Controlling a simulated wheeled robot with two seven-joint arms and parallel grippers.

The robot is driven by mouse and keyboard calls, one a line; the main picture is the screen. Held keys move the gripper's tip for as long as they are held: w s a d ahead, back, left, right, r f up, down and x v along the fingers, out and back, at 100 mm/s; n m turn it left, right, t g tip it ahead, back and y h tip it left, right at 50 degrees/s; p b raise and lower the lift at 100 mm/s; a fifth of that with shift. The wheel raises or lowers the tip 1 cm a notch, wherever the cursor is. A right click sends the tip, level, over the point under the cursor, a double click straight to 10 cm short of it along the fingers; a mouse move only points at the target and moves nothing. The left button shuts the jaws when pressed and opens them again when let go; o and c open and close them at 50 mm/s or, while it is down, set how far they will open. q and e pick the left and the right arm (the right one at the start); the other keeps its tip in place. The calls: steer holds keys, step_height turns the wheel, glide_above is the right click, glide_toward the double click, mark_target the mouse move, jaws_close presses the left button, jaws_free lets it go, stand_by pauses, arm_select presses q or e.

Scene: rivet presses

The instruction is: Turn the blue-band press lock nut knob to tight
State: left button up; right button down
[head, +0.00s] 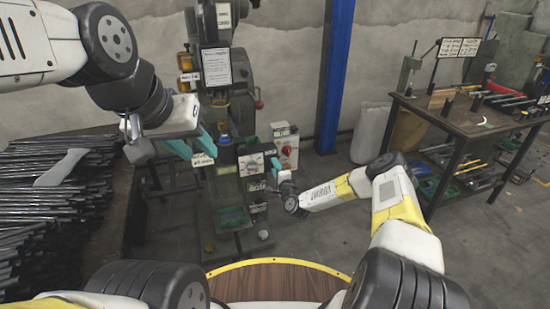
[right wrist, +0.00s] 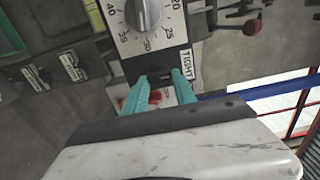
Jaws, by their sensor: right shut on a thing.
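The press (head: 215,90) stands left of centre in the head view, with a small blue part low on its column. A white dial plate (head: 252,163) sits low at its front; the right wrist view shows this numbered dial (right wrist: 143,14) close up. Below it, beside a "TIGHT" label (right wrist: 187,66), is a dark knob (right wrist: 158,71), mostly hidden by my fingers. My right gripper (right wrist: 161,84) is shut on the knob, its teal fingers either side; it also shows in the head view (head: 277,168). My left gripper (head: 193,146) is open and empty, in front of the press column.
A control box with a red button (head: 287,151) stands right of the dial. Metal rods (head: 60,200) are piled at left. A round wooden top (head: 270,283) lies in front of me.

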steer(key=c, duration=1)
jaws_free()
steer(key=v, duration=0.7)
steer(key=shift+s, duration=0.35)
steer(key=shift+d, duration=0.1)
